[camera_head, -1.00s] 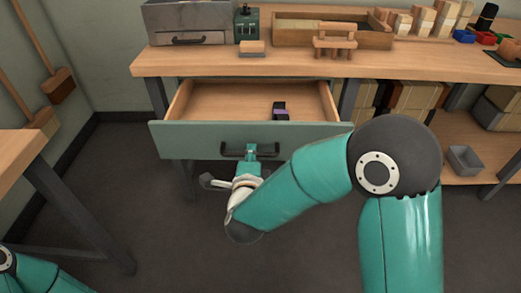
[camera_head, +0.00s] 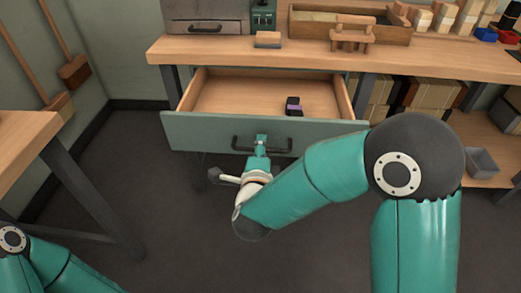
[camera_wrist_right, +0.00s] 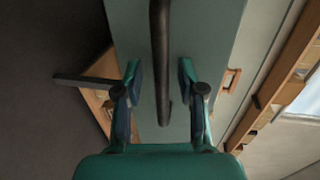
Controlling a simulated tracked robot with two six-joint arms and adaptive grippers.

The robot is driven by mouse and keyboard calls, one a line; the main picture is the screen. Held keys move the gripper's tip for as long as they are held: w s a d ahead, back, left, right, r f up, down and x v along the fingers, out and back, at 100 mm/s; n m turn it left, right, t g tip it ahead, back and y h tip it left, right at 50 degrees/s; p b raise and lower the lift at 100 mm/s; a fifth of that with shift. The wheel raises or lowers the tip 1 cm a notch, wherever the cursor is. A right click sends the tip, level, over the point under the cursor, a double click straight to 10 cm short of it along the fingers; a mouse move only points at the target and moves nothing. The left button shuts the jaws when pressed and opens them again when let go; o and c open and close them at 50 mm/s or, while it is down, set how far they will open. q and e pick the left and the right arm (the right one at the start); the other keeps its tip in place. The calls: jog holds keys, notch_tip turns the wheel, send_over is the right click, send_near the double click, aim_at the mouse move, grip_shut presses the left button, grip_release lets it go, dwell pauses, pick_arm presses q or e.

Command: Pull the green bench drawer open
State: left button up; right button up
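The green drawer (camera_head: 190,131) of the bench stands well open, its wooden inside showing in the head view. A dark bar handle (camera_head: 284,149) runs across its front. My right gripper (camera_head: 261,140) is at the middle of this handle. In the right wrist view the handle bar (camera_wrist_right: 160,60) lies between the two fingers of the right gripper (camera_wrist_right: 159,82). A gap shows on each side of the bar, so the fingers are open around it, not clamped. The left gripper is out of view; only part of my left arm shows at lower left.
A small dark and purple block (camera_head: 293,106) lies in the drawer. The workbench top (camera_head: 215,51) holds a grey chest (camera_head: 205,14), a wooden tray (camera_head: 376,34) and several blocks. A second table (camera_head: 25,135) stands at left. The floor before the drawer is clear.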

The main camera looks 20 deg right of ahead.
jog(key=v, duration=1.2)
